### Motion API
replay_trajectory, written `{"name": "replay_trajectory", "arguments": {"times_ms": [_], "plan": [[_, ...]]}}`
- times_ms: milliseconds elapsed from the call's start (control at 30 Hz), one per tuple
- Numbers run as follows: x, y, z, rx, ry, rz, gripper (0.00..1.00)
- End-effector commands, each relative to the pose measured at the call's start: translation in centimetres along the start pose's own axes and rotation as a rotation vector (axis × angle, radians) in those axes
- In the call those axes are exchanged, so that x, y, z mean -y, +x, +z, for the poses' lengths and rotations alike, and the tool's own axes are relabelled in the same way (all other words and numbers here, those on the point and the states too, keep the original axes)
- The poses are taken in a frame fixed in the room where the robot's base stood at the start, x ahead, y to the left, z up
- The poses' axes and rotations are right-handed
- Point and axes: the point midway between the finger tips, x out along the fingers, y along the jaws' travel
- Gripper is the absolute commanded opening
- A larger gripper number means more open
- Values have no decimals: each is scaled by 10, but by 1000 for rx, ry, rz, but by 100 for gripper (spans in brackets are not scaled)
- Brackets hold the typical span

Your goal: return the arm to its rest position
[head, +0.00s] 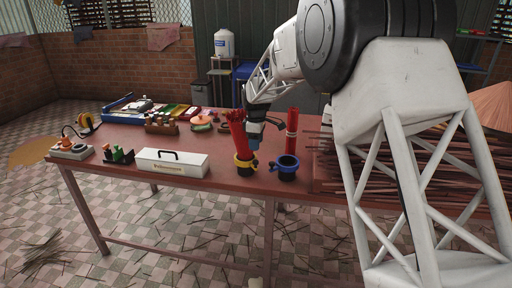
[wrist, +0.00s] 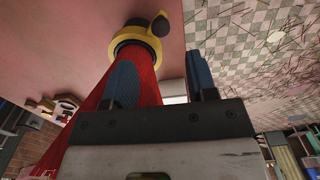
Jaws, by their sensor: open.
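My arm reaches from the right over the red table (head: 110,144) in the head view. My gripper (head: 254,138) is low beside a red bundle (head: 237,128) that stands in a dark cup with a yellow ring (head: 243,162). In the wrist view my gripper (wrist: 160,68) has its two blue fingers apart. The red bundle (wrist: 88,105) runs behind the left finger, and the yellow ring (wrist: 126,38) shows above. I cannot tell whether the finger touches the bundle. No held thing shows between the fingers.
A white box (head: 172,163) lies left of the yellow-ringed cup. Brown sticks (head: 400,165) cover the table's right side. Trays and small items (head: 160,123) stand farther left.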

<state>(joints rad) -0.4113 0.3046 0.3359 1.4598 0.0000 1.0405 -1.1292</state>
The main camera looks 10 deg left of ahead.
Motion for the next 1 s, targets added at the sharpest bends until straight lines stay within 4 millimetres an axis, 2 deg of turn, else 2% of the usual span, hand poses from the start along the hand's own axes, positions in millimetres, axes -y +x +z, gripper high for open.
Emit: {"name": "replay_trajectory", "arguments": {"times_ms": [367,567,767,1000], "plan": [[0,-1,0,0,1,0,52],[5,-9,10,-2,24,5,52],[22,-32,38,-7,101,16,52],[59,-69,91,-18,251,35,52]]}}
